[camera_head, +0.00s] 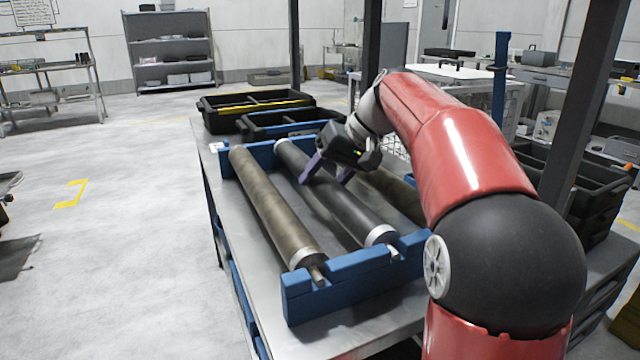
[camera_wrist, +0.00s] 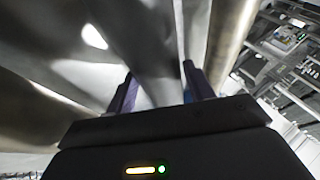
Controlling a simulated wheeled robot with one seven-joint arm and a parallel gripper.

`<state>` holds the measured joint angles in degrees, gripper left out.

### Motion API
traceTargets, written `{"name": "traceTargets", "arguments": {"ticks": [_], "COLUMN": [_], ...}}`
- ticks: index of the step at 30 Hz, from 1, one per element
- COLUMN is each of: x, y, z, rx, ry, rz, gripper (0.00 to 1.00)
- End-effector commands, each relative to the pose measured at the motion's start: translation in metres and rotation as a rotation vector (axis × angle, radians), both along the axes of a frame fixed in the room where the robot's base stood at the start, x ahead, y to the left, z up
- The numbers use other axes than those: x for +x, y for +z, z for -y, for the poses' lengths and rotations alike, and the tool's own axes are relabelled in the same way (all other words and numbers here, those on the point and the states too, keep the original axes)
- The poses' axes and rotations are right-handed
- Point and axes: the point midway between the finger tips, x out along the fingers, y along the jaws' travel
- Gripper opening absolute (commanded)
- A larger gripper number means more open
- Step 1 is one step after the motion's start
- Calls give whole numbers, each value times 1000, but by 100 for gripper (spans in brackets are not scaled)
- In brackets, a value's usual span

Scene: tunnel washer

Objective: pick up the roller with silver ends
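A dark roller with silver ends (camera_head: 338,200) lies in the middle of the blue rack, its near silver band (camera_head: 380,236) clear to see. A brownish roller (camera_head: 268,200) lies to its left. Another brownish roller (camera_head: 396,192) lies to its right, partly hidden by my arm. My gripper (camera_head: 327,174) is open, with its purple fingers spread over the far half of the dark roller. Whether the fingers touch it I cannot tell. In the wrist view, the open gripper (camera_wrist: 160,85) points at the dark roller (camera_wrist: 138,45), with a brownish roller (camera_wrist: 228,40) to the right.
The blue rack (camera_head: 335,285) stands on a metal table (camera_head: 235,215). Black bins (camera_head: 255,105) sit at the table's far end. Dark posts (camera_head: 590,100) rise at the right and back. Open floor lies to the left, with shelves (camera_head: 170,50) by the wall.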

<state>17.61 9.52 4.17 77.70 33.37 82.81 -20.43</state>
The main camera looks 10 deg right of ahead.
Motion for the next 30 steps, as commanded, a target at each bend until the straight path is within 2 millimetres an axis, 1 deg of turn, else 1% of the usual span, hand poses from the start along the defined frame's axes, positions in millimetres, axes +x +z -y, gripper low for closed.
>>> {"name": "traceTargets", "arguments": {"ticks": [1, 9, 12, 23, 26, 30], "x": [0, 0, 0, 0, 0, 0], "y": [0, 0, 0, 5, 13, 30], "z": [0, 0, 0, 0, 0, 0], "rx": [0, 0, 0, 1, 1, 0], "ry": [0, 0, 0, 1, 0, 1], "rz": [0, 0, 0, 4, 4, 6], "gripper": [46, 10, 0, 0, 0, 0]}}
